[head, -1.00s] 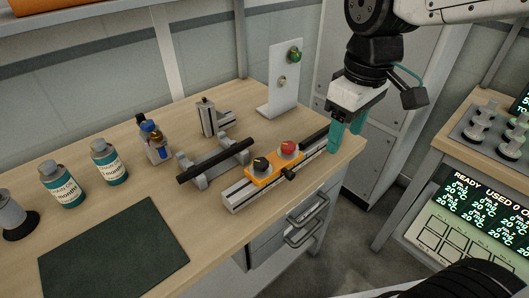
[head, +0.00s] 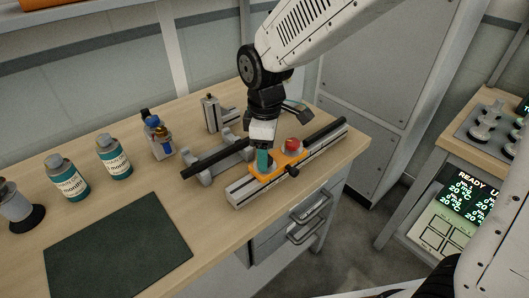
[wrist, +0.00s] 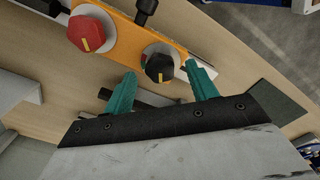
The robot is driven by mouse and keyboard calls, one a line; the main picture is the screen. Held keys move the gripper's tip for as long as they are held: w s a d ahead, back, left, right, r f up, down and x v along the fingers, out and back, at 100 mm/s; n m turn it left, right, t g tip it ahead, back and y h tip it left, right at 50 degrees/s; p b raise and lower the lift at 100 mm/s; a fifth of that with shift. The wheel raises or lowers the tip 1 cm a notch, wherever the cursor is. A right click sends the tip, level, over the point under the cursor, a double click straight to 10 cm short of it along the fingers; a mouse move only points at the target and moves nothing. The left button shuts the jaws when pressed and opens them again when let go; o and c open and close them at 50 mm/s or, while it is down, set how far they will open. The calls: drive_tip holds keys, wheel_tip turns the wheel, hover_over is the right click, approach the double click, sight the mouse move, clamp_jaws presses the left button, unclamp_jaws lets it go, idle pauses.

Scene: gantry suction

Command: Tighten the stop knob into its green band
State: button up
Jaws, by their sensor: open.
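An orange carriage (head: 283,164) sits on a grey slotted rail (head: 240,190). It carries a red knob (head: 292,145) and, at its left end, a black knob with a yellow pointer (wrist: 159,66); my gripper hides the black one in the head view. A smaller black side knob (head: 293,171) sticks out from the carriage's front. I cannot tell which black knob is the stop knob. My gripper (head: 264,164) points down at the carriage's left end. In the wrist view its teal fingers (wrist: 161,78) are open, one either side of the black pointer knob. I cannot clearly make out a green band.
A black bar on grey supports (head: 215,158) lies close behind the rail. A small grey bracket (head: 220,113) and several bottles (head: 115,155) stand farther back and left. A dark mat (head: 118,245) lies at the front left. The table's front edge is close to the rail.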

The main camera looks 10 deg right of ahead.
drive_tip(key=shift+f, duration=0.6)
drive_tip(key=shift+c, duration=0.3)
drive_tip(key=c, duration=0.9)
drive_tip(key=m, duration=0.4)
drive_tip(key=shift+s+m, duration=0.1)
drive_tip(key=shift+m, duration=2.3)
